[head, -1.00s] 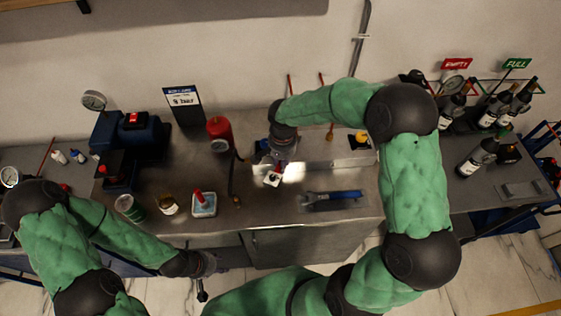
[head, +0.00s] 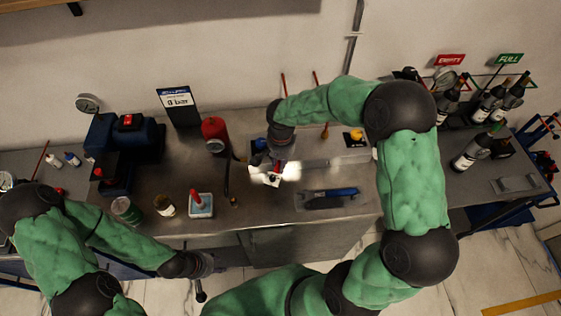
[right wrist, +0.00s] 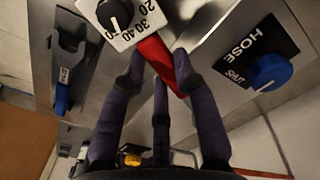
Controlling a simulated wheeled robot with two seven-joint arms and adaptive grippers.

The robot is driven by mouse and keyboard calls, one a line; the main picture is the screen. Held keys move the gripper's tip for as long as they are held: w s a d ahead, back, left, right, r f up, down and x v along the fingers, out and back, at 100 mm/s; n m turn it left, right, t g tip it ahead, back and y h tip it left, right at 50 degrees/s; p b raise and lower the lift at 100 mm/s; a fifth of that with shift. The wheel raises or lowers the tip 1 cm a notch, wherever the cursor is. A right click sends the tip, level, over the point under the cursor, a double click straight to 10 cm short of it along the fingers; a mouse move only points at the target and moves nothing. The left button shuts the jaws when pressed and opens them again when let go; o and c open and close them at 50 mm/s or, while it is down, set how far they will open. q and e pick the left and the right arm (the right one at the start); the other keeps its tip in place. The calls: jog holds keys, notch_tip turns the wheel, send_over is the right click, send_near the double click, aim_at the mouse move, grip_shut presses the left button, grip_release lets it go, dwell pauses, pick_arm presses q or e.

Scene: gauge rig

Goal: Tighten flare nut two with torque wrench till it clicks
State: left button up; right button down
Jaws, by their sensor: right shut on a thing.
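My right gripper (right wrist: 165,85) is shut on a red bar (right wrist: 160,62) in the right wrist view. The bar runs up beside a white dial plate (right wrist: 122,35) with numbers and a black knob; I cannot tell if they are joined. In the head view this gripper (head: 272,165) is over the middle of the bench, with the white plate (head: 271,180) just below it. A blue-handled wrench (head: 345,191) lies in a dark rest to the right; its handle also shows in the right wrist view (right wrist: 62,98). My left gripper (head: 203,270) is low at the bench front, jaws unclear. Flare nut two cannot be made out.
A panel marked HOSE and SHUT with a blue knob (right wrist: 270,72) is close to the right gripper. A red cylinder (head: 215,132), a jar (head: 164,205) and a blue-white tub (head: 200,207) stand to the left. Bottles (head: 490,100) are at the right.

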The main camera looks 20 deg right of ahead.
aim_at(275, 174)
jog(key=shift+a, duration=0.1)
jog(key=shift+s+a+b, duration=0.35)
jog(key=shift+s+a, duration=1.2)
jog(key=shift+s, duration=0.15)
jog(key=shift+r, duration=0.1)
jog(key=shift+s+r+p, duration=0.1)
jog(key=shift+r+p, duration=1.35)
jog(key=shift+r, duration=0.75)
